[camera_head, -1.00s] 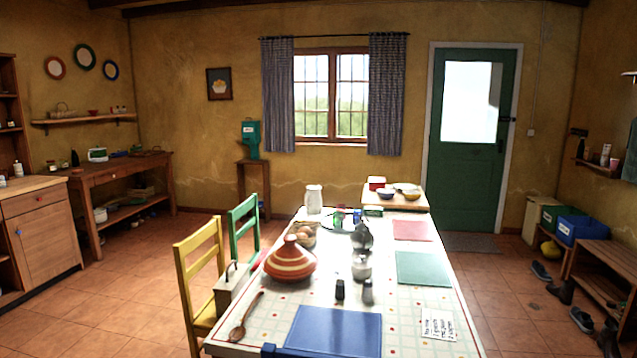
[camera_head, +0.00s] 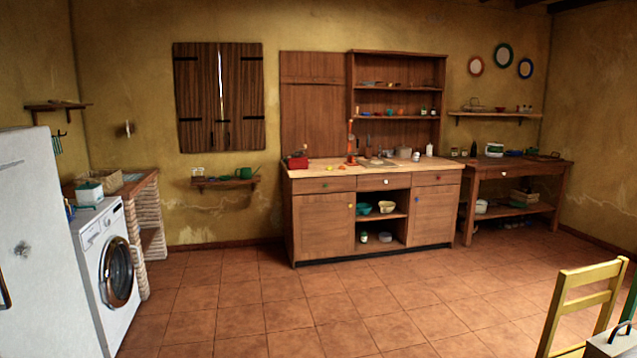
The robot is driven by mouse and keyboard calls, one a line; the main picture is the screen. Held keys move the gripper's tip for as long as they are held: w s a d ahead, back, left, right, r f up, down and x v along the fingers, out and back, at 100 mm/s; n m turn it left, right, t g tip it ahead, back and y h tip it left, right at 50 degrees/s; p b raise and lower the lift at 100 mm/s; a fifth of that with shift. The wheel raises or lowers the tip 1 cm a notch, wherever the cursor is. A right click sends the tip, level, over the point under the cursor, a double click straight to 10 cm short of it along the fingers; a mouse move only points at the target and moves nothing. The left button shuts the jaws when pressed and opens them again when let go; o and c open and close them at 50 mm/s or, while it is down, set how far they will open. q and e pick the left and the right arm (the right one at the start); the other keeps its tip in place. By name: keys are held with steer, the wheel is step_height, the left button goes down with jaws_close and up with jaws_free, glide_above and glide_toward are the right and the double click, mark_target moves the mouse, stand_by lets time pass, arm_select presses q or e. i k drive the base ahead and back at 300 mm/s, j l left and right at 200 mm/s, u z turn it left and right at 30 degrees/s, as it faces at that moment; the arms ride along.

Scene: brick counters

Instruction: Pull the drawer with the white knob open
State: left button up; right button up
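A wooden dresser (camera_head: 329,223) stands against the far wall in the middle of the head view. Under its worktop is a row of three drawers, all of which look shut. The left drawer (camera_head: 310,186) and right drawer (camera_head: 425,180) have darker knobs, too small to tell clearly. Neither of my grippers is in view.
Open tiled floor (camera_head: 290,305) lies before the dresser. A washing machine (camera_head: 88,240) and white fridge (camera_head: 30,230) stand at left. A side table (camera_head: 465,205) is right of the dresser. A yellow chair (camera_head: 562,300) is at lower right.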

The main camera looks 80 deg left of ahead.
mark_target(365, 182)
steer(key=u, duration=2.2)
steer(key=i+u, duration=0.1)
steer(key=u, duration=0.15)
steer(key=i+u, duration=0.1)
steer(key=i, duration=0.85)
steer(key=i+l+u, duration=0.1)
steer(key=i, duration=0.85)
steer(key=i+l+z, duration=0.15)
steer(key=i+z, duration=0.15)
steer(key=i, duration=0.5)
steer(key=i+z, duration=0.3)
steer(key=i, duration=0.5)
steer(key=i+j+z, duration=0.3)
steer(key=i, duration=0.45)
steer(key=i+l, duration=0.15)
steer(key=i, duration=0.35)
steer(key=i+l, duration=0.1)
steer(key=i, duration=0.45)
steer(key=i+l, duration=0.15)
steer(key=i, duration=0.35)
steer(key=i+l, duration=0.1)
steer(key=i, duration=0.4)
